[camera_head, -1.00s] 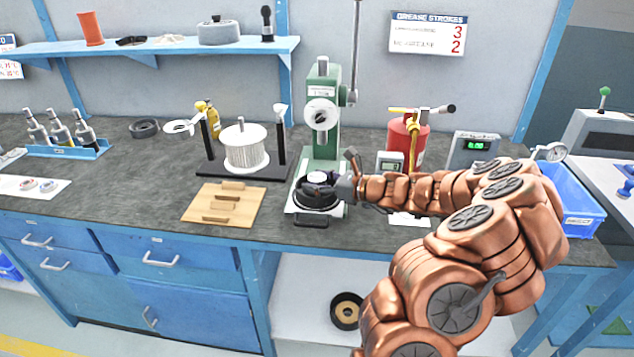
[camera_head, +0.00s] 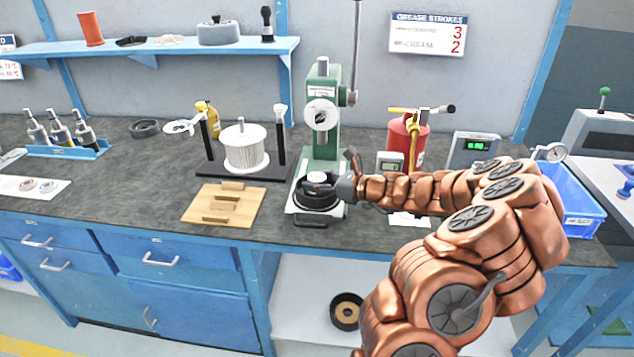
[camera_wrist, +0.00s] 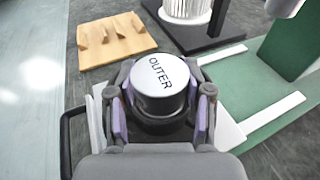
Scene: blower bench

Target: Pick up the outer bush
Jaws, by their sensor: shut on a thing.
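The outer bush (camera_wrist: 159,85) is a grey metal cylinder with "OUTER" printed on its top face. In the wrist view it stands between the two fingers of my gripper (camera_wrist: 160,112), whose purple pads are at its left and right sides. My gripper is shut on it. In the head view my gripper (camera_head: 325,181) is at the base of the green press, over a dark round part on the white plate. The bush is hard to make out there. Its lower end is hidden in the wrist view.
The green arbor press (camera_head: 323,120) stands close behind my gripper. A wooden block with notches (camera_head: 224,204) lies to the left. A white finned rotor (camera_head: 244,147) stands on a black stand behind it. A red grease canister (camera_head: 405,145) and a blue bin (camera_head: 570,205) are to the right.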

